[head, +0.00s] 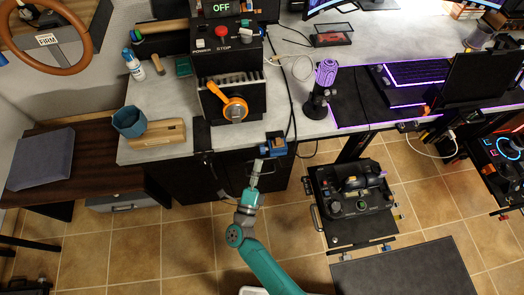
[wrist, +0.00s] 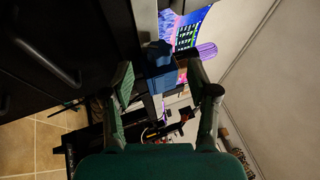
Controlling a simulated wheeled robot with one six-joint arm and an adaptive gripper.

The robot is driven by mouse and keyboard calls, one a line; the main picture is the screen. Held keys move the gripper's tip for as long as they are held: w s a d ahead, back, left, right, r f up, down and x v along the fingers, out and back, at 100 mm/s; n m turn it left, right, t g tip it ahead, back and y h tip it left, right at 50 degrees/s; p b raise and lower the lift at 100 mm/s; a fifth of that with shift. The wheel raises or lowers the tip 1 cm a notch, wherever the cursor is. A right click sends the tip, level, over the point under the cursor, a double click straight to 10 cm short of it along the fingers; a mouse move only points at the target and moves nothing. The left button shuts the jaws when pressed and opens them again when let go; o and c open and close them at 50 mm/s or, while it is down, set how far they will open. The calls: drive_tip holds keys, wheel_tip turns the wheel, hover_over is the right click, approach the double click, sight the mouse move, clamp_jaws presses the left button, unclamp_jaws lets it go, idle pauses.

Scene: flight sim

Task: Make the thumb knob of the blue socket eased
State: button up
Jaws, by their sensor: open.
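The blue socket (head: 275,146) is fixed at the front edge of the grey desk, below the black box with the orange lever. In the wrist view the blue socket (wrist: 162,78) lies ahead, between my two fingers in the picture. A darker blue rounded part, which looks like its thumb knob (wrist: 157,51), is at its upper end. My gripper (head: 259,165) is just below and left of the socket in the head view. In the wrist view my gripper (wrist: 164,84) is open, with one finger on each side of the socket. I cannot tell whether either finger touches it.
The black box with the orange lever (head: 233,108) stands on the desk (head: 172,97) behind the socket. A purple-topped joystick (head: 322,85) is to its right. A black control panel stand (head: 352,203) is at the lower right. Tiled floor (head: 180,245) is open at left.

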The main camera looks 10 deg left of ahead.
sight(261, 153)
drive_tip(key=shift+x, duration=2.5)
drive_tip(key=shift+a, duration=0.1)
clamp_jaws()
